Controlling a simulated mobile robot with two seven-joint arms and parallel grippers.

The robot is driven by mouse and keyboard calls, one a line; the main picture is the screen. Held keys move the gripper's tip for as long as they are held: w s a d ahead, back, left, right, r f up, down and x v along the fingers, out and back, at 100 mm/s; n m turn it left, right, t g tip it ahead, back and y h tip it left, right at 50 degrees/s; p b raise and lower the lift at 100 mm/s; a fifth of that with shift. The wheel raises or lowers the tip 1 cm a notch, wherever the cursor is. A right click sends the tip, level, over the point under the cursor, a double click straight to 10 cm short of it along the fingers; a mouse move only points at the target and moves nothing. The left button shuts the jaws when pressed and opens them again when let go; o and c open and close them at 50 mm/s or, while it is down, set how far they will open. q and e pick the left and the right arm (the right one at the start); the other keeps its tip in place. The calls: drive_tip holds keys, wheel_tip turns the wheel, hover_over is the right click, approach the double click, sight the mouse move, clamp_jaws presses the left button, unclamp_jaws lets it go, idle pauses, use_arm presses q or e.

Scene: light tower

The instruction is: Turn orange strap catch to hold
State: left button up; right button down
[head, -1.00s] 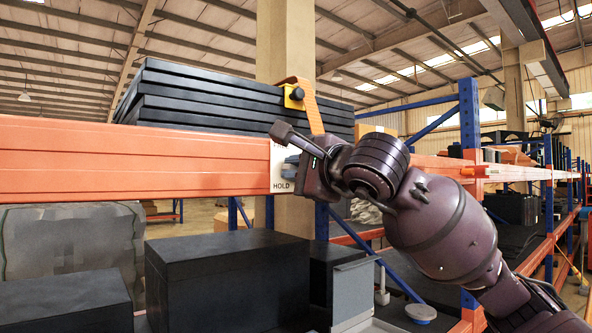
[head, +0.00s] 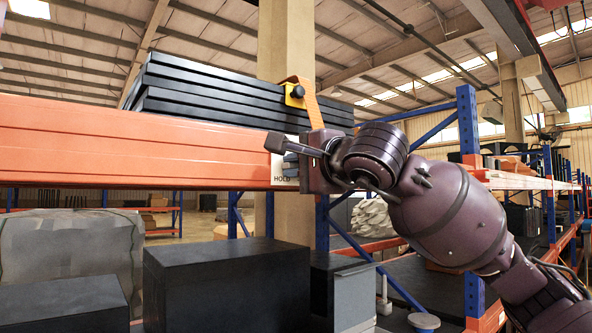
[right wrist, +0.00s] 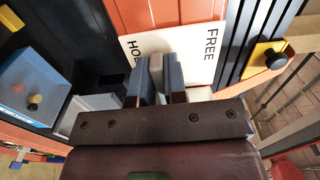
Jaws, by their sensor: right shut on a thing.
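The orange strap (head: 304,98) runs over a stack of black slabs (head: 225,92) and down to the orange beam. In the right wrist view the plate (right wrist: 196,48) shows FREE on the right and HOLD on the left, partly covered. My right gripper (head: 289,158) is in front of the plate. In the wrist view my right gripper (right wrist: 160,80) is shut on the grey catch lever (right wrist: 156,68) between its blue-grey fingers. The catch's base is mostly hidden. My left gripper is out of view.
A yellow bracket with a black knob (head: 294,93) is on the strap beside the slabs. Black boxes (head: 225,285) stand below the beam. A blue rack upright (head: 468,125) stands behind my right arm. A blue box (right wrist: 33,84) shows at left in the wrist view.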

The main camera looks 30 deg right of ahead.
drive_tip(key=c, duration=1.2)
unclamp_jaws()
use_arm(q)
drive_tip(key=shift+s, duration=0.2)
use_arm(e)
drive_tip(key=shift+o, duration=0.2)
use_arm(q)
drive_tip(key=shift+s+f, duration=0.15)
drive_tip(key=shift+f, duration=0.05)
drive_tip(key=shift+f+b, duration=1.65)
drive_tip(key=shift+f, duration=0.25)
use_arm(e)
drive_tip(key=s, duration=1)
drive_tip(key=shift+s+d, duration=0.4)
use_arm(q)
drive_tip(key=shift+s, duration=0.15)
